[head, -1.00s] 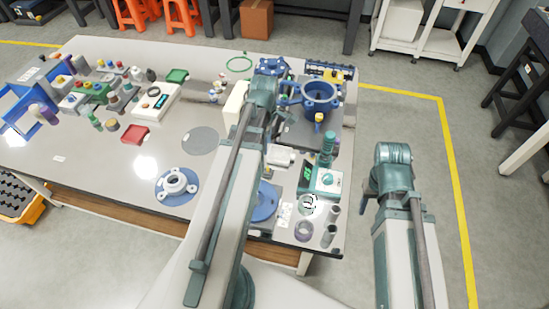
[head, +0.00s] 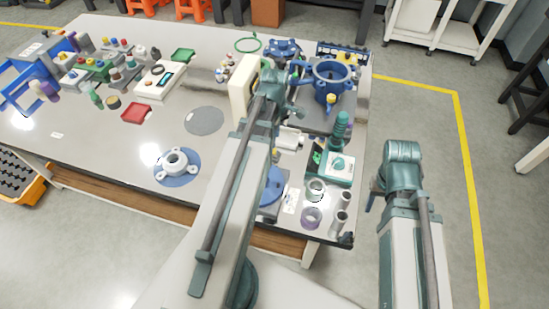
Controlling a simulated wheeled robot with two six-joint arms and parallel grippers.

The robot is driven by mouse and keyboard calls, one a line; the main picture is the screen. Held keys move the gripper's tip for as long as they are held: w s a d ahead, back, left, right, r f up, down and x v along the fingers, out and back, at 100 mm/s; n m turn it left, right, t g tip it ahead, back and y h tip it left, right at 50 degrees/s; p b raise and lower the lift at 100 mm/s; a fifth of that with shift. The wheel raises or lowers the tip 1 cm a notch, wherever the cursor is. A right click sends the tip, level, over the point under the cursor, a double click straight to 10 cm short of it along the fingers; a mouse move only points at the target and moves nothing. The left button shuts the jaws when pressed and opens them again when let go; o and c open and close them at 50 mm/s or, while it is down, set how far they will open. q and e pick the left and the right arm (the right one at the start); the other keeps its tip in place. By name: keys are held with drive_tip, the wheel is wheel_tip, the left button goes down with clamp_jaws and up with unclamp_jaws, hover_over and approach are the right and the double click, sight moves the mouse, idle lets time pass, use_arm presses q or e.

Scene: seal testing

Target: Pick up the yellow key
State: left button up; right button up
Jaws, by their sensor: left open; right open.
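A small yellow piece (head: 331,99) shows at the front of the blue pot-like housing (head: 331,78) at the table's back right. It may be the yellow key, but it is too small to be sure. My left gripper (head: 291,108) is open, just left of the housing and above the table. Its fingers are small and partly merge with the things behind. My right gripper (head: 374,194) is open, off the table's right edge over the floor. Its fingers are mostly hidden by the wrist.
A teal-and-white device (head: 337,165) and metal cylinders (head: 341,221) stand at the right front. A cream upright block (head: 240,88) is close to my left forearm. A blue flange (head: 176,166), grey disc (head: 204,121) and red tray (head: 136,113) lie left. The table's middle front is fairly clear.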

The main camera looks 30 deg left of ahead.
sight(274, 152)
use_arm(q)
drive_tip(key=shift+f, duration=0.3)
drive_tip(key=f+b, duration=0.5)
drive_tip(key=shift+w+f, duration=0.15)
drive_tip(key=shift+w, duration=0.1)
clamp_jaws()
